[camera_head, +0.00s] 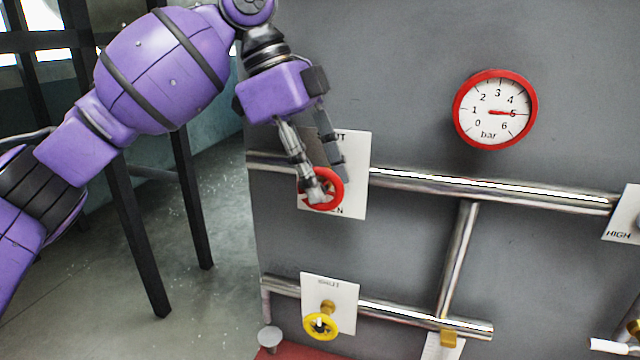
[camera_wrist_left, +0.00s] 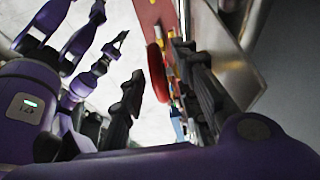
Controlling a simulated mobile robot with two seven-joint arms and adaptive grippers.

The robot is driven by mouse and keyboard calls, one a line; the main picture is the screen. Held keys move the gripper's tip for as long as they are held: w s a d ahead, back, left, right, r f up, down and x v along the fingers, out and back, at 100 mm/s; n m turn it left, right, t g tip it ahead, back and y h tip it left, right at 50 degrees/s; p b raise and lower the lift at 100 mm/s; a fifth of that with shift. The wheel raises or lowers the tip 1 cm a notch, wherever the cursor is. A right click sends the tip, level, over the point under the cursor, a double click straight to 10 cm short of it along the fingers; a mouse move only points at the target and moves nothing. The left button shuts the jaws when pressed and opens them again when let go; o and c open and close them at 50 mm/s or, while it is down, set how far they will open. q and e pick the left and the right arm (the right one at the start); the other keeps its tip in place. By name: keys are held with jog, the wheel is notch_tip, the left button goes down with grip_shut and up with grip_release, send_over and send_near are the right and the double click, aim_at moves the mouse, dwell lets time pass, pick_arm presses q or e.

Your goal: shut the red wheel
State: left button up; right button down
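The red wheel (camera_head: 333,188) is mounted on the upper pipe in front of a white plate (camera_head: 353,190). The plate's lettering is partly covered; "UT" shows at the top and "EN" at the bottom. My left gripper (camera_head: 329,183) is at the wheel with its fingers apart, one of them in front of the wheel. In the left wrist view the red wheel (camera_wrist_left: 157,72) shows edge-on between the fingers, close to the right-hand finger, with a gap to the left-hand one. Contact cannot be told. Purple arm parts with dark fingers at the left of that view may be my right arm.
A red-rimmed gauge (camera_head: 495,110) marked bar points near 5. A yellow wheel (camera_head: 320,326) sits on the lower pipe (camera_head: 400,315) before a plate marked SHUT. A vertical pipe (camera_head: 458,255) joins both pipes. A HIGH plate (camera_head: 622,215) is at the right edge. Dark posts stand left.

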pick_arm(q)
jog(key=shift+s+d+f, duration=0.1)
jog(key=shift+d+f, duration=0.1)
jog(key=shift+f, duration=0.2)
jog(key=shift+d+f, duration=0.1)
jog(key=shift+f, duration=0.2)
grip_shut()
pick_arm(e)
jog(key=shift+s, duration=0.15)
